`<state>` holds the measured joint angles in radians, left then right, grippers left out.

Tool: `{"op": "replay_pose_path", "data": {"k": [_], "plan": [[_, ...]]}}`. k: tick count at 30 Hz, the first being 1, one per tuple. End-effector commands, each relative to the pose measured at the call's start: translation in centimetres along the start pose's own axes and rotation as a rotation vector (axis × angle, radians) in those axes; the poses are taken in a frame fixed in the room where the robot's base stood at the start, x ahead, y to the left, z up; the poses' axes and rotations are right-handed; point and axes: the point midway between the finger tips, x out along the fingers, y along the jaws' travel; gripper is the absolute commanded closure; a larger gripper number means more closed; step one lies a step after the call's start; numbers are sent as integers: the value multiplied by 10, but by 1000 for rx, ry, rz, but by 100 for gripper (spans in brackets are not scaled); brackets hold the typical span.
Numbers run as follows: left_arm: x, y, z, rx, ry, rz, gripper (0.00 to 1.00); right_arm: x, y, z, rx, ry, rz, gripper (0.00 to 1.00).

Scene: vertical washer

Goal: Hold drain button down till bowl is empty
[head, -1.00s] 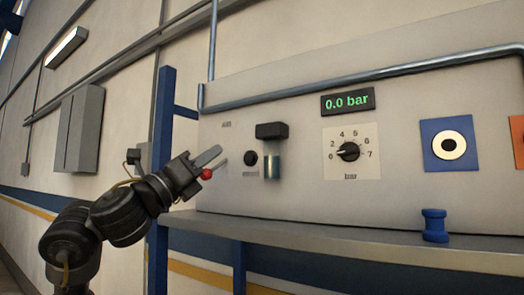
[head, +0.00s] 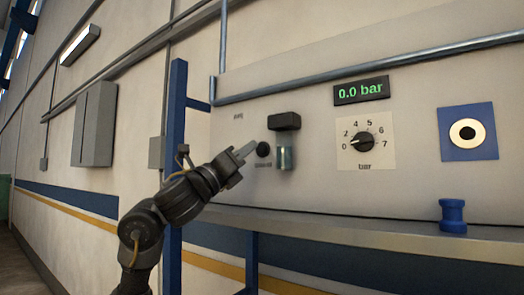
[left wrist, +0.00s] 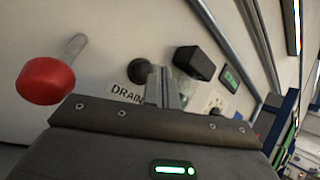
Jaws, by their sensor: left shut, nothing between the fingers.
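The black round drain button (head: 263,149) is on the pale panel, left of the bowl. In the left wrist view the button (left wrist: 139,71) sits above a "DRAIN" label (left wrist: 126,93). The clear bowl (head: 285,158) hangs under a black block (head: 284,121); its liquid level is too small to tell. My left gripper (head: 249,149) is shut and empty, its tips just left of the button in the head view. My right gripper is out of view.
A red knob on a stem (left wrist: 45,80) stands left of the fingers in the left wrist view. A display (head: 361,90) reads 0.0 bar above a dial (head: 364,141). A blue spool (head: 452,215) stands on the shelf (head: 380,225). A blue post (head: 176,125) is at left.

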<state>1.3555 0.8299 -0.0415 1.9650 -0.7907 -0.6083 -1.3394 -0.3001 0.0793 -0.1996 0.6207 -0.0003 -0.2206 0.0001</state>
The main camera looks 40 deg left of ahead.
Motion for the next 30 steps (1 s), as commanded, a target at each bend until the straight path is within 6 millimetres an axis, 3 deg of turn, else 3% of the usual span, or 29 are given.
{"op": "replay_pose_path", "data": {"k": [7,30], "plan": [[8,5,-5,0,1,2,100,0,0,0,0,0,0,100],[8,5,-5,0,0,1,100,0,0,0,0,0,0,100]]}}
